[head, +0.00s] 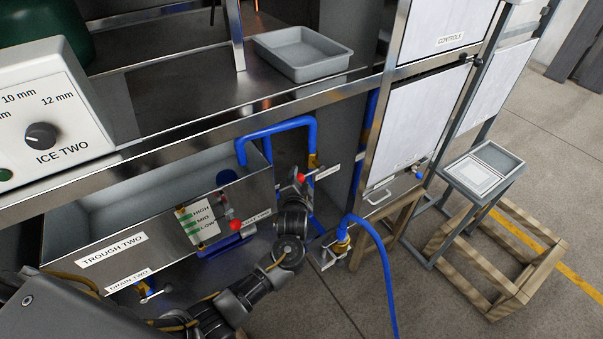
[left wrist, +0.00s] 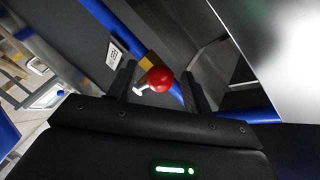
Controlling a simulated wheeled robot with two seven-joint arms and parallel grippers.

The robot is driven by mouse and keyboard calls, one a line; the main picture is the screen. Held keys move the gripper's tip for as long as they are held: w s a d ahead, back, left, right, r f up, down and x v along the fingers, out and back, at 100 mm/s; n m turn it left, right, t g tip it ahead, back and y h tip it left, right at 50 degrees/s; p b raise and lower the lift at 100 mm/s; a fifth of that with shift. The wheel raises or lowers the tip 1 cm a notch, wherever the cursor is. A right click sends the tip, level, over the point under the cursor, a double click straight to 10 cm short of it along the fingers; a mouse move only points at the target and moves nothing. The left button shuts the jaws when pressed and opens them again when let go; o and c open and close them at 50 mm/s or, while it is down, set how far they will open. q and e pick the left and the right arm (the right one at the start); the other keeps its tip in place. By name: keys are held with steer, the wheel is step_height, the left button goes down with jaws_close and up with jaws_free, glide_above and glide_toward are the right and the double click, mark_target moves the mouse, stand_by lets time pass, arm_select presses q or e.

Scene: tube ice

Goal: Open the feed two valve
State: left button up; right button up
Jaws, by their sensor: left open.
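A small lever with a red ball knob (head: 301,178) sits by the blue pipe (head: 313,133) and its brass fitting, beside a small label (head: 327,172) too small to read. In the left wrist view the red knob (left wrist: 160,79) on its pale lever shows between the two fingers of my left gripper (left wrist: 158,72). The fingers are apart, one on each side of the knob; I cannot tell whether either touches it. In the head view my left gripper (head: 295,188) is at the knob and partly covers the lever. My right gripper is not in view.
Left of the gripper is the metal trough marked TROUGH TWO (head: 113,250), with another red knob (head: 235,225) on its front. A blue hose (head: 385,270) hangs to the right. A shelf edge (head: 200,140) runs above. Wooden stands (head: 490,290) occupy the floor at right.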

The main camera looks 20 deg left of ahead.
arm_select(q)
steer(key=shift+x, duration=1.45)
jaws_close()
steer(key=shift+d, duration=0.1)
